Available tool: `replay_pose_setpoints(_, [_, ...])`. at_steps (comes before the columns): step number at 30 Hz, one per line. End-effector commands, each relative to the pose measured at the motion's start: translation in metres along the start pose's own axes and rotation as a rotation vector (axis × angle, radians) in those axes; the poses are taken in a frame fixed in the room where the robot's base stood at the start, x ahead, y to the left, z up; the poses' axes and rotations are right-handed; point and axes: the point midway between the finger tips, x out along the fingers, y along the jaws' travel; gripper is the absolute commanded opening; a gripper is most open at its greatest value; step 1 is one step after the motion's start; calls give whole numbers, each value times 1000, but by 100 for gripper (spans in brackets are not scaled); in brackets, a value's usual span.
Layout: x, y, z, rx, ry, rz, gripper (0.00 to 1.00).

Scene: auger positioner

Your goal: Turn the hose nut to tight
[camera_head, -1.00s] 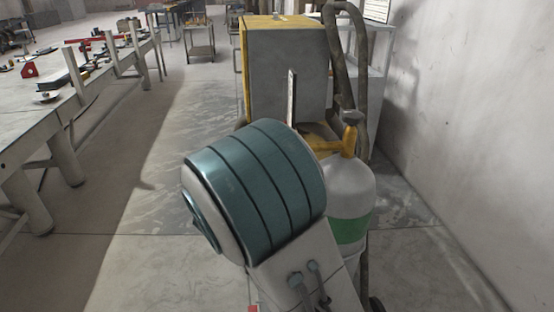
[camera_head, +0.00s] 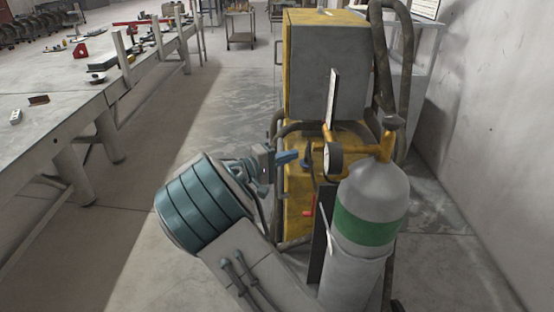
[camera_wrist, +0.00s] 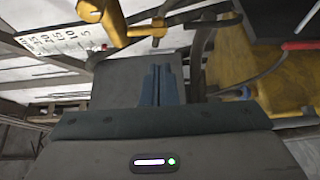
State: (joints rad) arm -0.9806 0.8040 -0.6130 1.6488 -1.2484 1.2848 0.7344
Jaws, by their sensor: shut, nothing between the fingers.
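A gas cylinder (camera_head: 365,228) with a green band stands upright at right in the head view. Its brass regulator (camera_head: 330,137) carries a round gauge (camera_head: 333,160) and an upright flow tube (camera_head: 332,97). The brass fitting also shows at the top of the wrist view (camera_wrist: 115,22). I cannot pick out the hose nut for certain; it is small among the regulator parts. My gripper (camera_head: 292,158) is just left of the gauge, with blue fingers pointing right. In the wrist view its fingers (camera_wrist: 161,80) are together and empty, apart from the brass fitting.
A long workbench (camera_head: 60,120) is at left. A wall (camera_head: 480,150) is at right.

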Motion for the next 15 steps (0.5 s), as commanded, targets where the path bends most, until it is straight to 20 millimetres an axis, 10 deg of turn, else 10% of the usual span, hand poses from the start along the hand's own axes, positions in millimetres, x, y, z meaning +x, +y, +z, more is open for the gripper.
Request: replay_pose_setpoints(15, [58,0,27,-2,1,0,0])
